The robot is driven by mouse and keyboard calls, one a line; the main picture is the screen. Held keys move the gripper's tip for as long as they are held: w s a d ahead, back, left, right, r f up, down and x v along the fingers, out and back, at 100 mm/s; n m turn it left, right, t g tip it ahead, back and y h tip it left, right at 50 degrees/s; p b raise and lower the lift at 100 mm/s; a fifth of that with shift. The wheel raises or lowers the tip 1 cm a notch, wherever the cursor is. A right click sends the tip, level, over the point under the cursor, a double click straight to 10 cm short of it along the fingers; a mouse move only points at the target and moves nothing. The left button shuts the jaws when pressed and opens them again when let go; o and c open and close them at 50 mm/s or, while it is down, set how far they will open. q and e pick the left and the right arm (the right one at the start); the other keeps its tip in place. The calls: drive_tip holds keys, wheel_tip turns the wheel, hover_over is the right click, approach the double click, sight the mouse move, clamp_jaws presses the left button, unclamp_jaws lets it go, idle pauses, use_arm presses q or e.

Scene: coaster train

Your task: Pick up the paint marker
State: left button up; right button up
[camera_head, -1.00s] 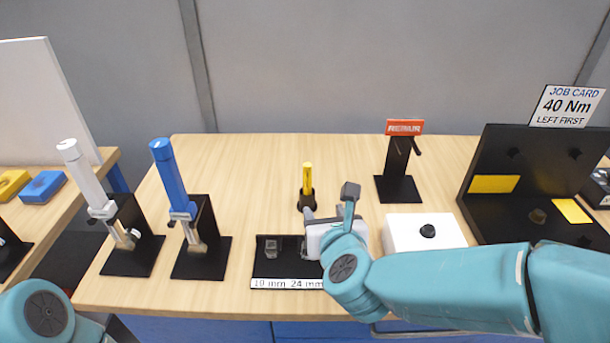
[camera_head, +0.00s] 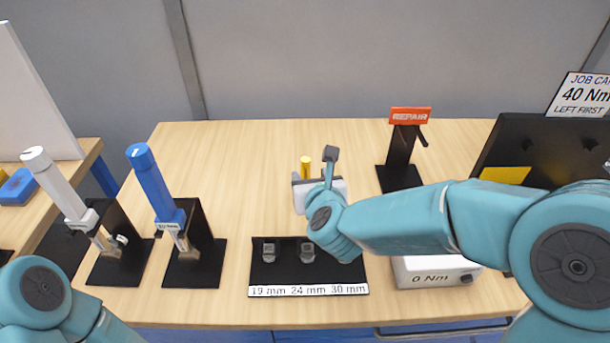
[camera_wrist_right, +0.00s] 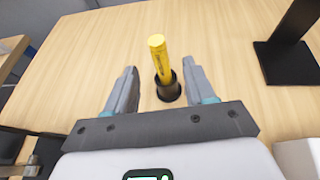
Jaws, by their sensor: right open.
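The yellow paint marker (camera_wrist_right: 160,58) stands upright in a small black cup (camera_wrist_right: 169,92) on the wooden table. In the head view only the top of the marker (camera_head: 306,165) shows; my right gripper hides the rest. My right gripper (camera_wrist_right: 157,82) is open, with one finger on each side of the marker in the right wrist view. The fingers look apart from it. In the head view the right gripper (camera_head: 306,180) is just in front of the marker. My left arm shows at the lower left, but its gripper is out of view.
A black socket tray (camera_head: 285,275) labelled 19, 24 and 30 mm lies below my right arm. A blue-handled tool (camera_head: 152,185) and a white-handled tool (camera_head: 55,185) stand at left. A black stand with a red REPAIR sign (camera_head: 410,115) is right of the marker. A white box (camera_head: 415,277) is at front right.

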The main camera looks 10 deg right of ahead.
sight(306, 170)
drive_tip(key=x, duration=0.2)
drive_tip(key=shift+w+f, duration=0.1)
drive_tip(key=shift+w, duration=0.25)
drive_tip(key=p+x, duration=0.2)
drive_tip(key=x, duration=0.2)
drive_tip(key=shift+w, duration=0.3)
drive_tip(key=shift+w+d+f, duration=0.1)
drive_tip(key=shift+w+f, duration=0.3)
drive_tip(key=shift+w, duration=0.1)
clamp_jaws()
